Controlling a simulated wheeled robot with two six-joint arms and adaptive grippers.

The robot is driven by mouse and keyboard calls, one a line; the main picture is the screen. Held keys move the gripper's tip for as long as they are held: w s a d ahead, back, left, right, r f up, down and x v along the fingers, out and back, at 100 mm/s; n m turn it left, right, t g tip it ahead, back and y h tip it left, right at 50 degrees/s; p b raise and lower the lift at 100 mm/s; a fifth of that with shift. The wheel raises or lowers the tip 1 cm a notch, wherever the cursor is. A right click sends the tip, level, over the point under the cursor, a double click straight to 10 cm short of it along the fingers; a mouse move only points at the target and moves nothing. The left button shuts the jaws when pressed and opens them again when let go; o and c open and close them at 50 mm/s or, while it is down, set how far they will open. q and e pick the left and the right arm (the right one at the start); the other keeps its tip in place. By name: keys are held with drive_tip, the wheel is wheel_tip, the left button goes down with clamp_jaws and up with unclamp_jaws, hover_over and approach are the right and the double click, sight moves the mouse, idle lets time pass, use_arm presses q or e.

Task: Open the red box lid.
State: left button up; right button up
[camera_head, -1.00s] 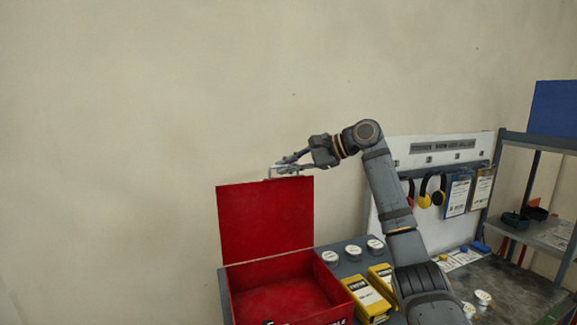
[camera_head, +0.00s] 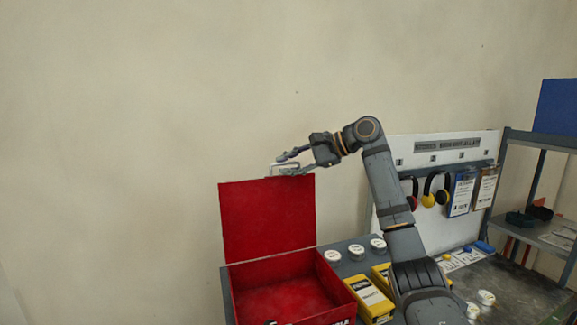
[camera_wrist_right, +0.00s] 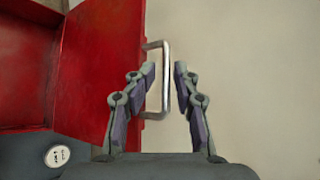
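The red box (camera_head: 285,292) stands on the bench with its lid (camera_head: 268,217) raised upright at the back. Its inside shows and looks empty where visible. A metal handle (camera_wrist_right: 163,80) sits on the lid's edge; in the head view it shows at the top of the lid. My right gripper (camera_head: 280,163) is at the lid's top edge. In the right wrist view, the right gripper (camera_wrist_right: 164,72) has its fingers spread apart, with the handle between them and a gap on the right side. My left gripper is not in view.
White round containers (camera_head: 356,251) and yellow boxes (camera_head: 370,298) stand right of the red box. A white board (camera_head: 440,145) with headphones and clipboards is behind, and a shelf (camera_head: 545,140) stands at far right. The wall left of the lid is clear.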

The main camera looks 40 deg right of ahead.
drive_tip(key=shift+s+d+r, duration=0.1)
drive_tip(key=shift+s+r, duration=0.05)
drive_tip(key=shift+s, duration=0.05)
drive_tip(key=v, duration=1.1)
drive_tip(key=shift+s+d, duration=0.15)
drive_tip(key=shift+s, duration=0.1)
